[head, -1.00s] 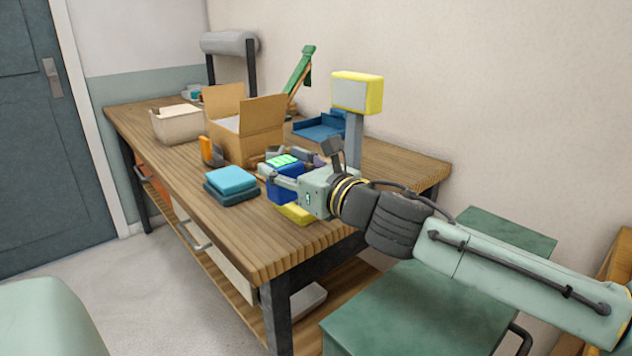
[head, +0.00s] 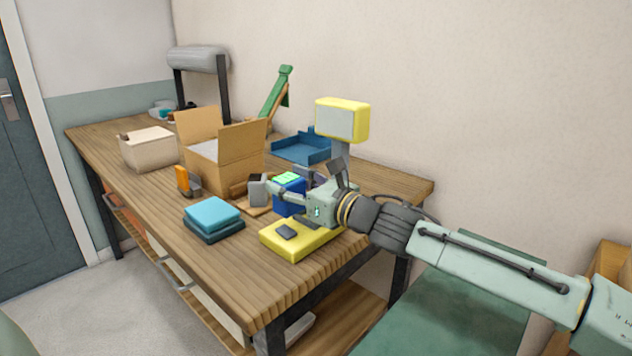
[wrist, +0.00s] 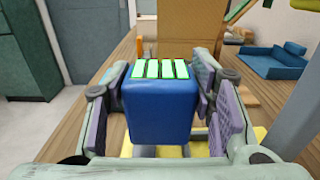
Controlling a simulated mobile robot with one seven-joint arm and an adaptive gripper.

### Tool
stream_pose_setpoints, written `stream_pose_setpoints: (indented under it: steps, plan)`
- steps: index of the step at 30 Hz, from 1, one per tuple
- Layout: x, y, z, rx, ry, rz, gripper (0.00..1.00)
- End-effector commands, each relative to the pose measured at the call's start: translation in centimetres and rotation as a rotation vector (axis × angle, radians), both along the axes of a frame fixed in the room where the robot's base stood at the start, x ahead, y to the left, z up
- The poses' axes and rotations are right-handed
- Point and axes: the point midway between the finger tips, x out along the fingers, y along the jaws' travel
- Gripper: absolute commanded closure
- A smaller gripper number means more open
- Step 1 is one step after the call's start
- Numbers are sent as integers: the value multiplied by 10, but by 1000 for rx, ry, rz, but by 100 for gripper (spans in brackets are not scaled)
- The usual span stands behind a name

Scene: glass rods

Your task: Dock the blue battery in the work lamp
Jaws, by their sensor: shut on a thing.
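The blue battery (head: 290,196) has bright green strips on its top. In the wrist view the battery (wrist: 160,108) stands upright between the finger pads. My gripper (head: 288,193) is shut on it and holds it above or close behind the yellow base of the work lamp. The work lamp has a yellow head (head: 342,120) on a grey post and a yellow base (head: 295,240) with dark parts on top. Part of the base and post is hidden by my gripper. Whether the battery touches the base cannot be told.
Folded blue cloths (head: 212,216) lie left of the lamp base. An open cardboard box (head: 222,165), an orange item (head: 183,182), a beige bin (head: 147,148) and a blue tray (head: 302,148) stand farther back. The front of the wooden bench (head: 230,285) is clear.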

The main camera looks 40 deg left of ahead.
Motion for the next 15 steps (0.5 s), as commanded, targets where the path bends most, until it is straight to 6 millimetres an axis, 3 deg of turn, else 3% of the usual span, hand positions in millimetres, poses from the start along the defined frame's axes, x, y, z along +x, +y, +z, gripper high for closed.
stream_pose_setpoints:
  steps: [1, 6, 9, 15]
  plan:
    - [16, -2, 9, -3, -1, -4, 96]
    - [53, -6, 4, -1, -2, -1, 96]
    - [66, -8, 0, -1, -2, 0, 96]
    - [73, -9, -17, -1, 0, 1, 96]
